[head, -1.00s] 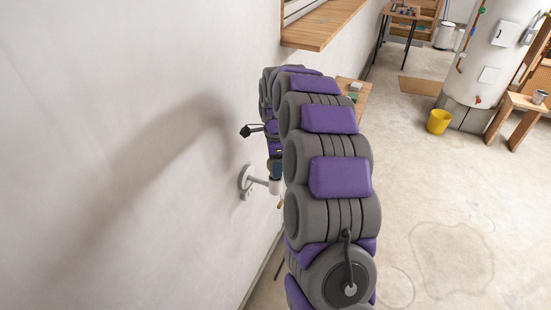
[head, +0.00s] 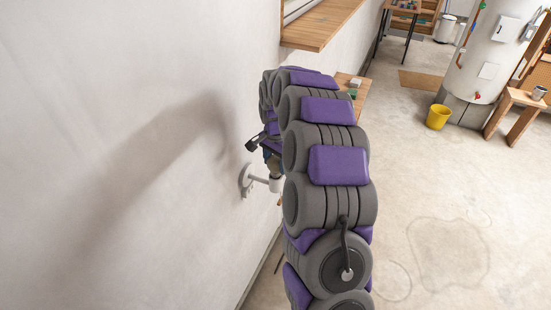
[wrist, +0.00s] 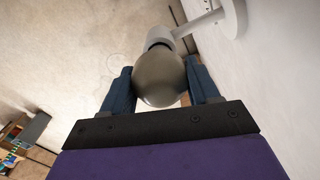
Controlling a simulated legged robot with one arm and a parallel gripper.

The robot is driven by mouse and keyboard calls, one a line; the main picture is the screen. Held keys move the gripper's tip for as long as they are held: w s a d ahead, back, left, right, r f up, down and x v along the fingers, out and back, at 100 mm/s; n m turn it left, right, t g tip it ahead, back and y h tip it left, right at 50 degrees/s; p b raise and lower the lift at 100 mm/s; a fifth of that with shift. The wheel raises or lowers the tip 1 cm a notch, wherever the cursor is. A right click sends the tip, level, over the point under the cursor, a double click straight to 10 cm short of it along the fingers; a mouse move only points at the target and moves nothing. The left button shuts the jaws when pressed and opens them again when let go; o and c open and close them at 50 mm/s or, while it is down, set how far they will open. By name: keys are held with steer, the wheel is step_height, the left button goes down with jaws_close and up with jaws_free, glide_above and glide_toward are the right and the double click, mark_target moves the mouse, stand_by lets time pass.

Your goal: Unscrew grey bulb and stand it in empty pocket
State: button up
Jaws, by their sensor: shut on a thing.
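The grey bulb (wrist: 160,80) is round and dull. In the wrist view it sits between the two blue fingers of my gripper (wrist: 163,84), which is shut on it. The bulb's far end is at the white lamp socket (wrist: 158,38); I cannot tell how far it is threaded in. The socket's arm runs to a round white wall plate (wrist: 234,12). In the head view the wall lamp (head: 259,179) stands out from the left wall, and my gripper (head: 273,166) is at its end, partly hidden behind my arm. The bulb cannot be made out there. No pocket is seen.
A wooden shelf (head: 320,25) juts from the wall above. A wooden surface with small items (head: 352,86) is partly hidden behind my arm. A yellow bucket (head: 438,117) stands by a white tank (head: 492,50). The floor at right is open.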

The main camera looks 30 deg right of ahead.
steer(key=n+p, duration=0.1)
steer(key=n, duration=0.4)
steer(key=o, duration=1)
steer(key=shift+d, duration=0.1)
steer(key=shift+p, duration=0.3)
steer(key=shift+r+p, duration=0.5)
steer(key=shift+r, duration=1.2)
